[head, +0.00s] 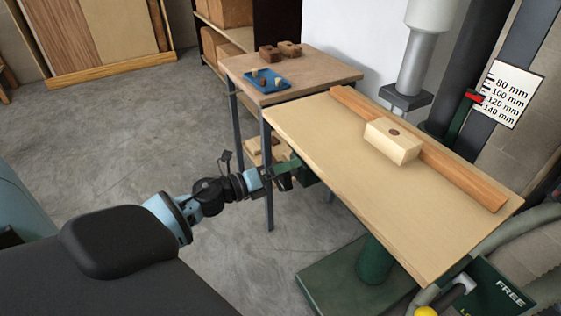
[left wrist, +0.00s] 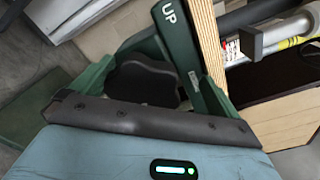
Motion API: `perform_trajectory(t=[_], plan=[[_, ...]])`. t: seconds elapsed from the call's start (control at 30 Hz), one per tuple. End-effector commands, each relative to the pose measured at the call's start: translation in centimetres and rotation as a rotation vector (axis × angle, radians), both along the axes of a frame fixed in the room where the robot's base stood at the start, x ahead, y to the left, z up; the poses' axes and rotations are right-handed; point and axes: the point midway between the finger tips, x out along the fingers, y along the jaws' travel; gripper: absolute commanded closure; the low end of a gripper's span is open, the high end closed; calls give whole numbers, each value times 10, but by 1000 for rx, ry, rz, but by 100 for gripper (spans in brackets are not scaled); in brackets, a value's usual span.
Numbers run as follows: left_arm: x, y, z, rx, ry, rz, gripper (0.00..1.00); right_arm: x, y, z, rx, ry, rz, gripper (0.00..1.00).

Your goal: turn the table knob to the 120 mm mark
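The black lobed table knob (left wrist: 145,82) shows in the left wrist view, between the green fingers of my left gripper (left wrist: 150,75). The fingers stand apart on either side of it; whether both press on it is not clear. In the head view my left gripper (head: 287,168) reaches under the table's left edge, and the knob is hidden there. The scale plate (head: 513,95) reads 80 to 140 mm. Its red pointer (head: 474,96) lies around the 100 and 120 mm marks; the exact reading is too small to tell. My right gripper is not in view.
The tilted wooden machine table (head: 330,135) carries a fence (head: 455,178) and a pale block (head: 392,141) below the spindle (head: 408,95). A side table (head: 330,70) with a blue tray (head: 256,86) stands behind. A green bar marked UP (left wrist: 190,60) runs beside the knob.

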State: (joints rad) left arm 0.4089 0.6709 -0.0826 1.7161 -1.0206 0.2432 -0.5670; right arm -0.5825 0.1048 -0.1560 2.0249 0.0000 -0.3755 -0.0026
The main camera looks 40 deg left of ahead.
Motion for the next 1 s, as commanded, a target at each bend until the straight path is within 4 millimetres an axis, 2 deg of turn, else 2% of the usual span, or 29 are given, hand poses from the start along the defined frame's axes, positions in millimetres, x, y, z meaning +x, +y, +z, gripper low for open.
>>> perform_trajectory(t=[0.2,0.4,1.0], plan=[[1,0,8,2,-13,-2,3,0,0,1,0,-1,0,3],[-1,1,6,1,-10,-2,3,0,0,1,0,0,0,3],[-33,15,6,2,-9,-1,3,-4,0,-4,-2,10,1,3]])
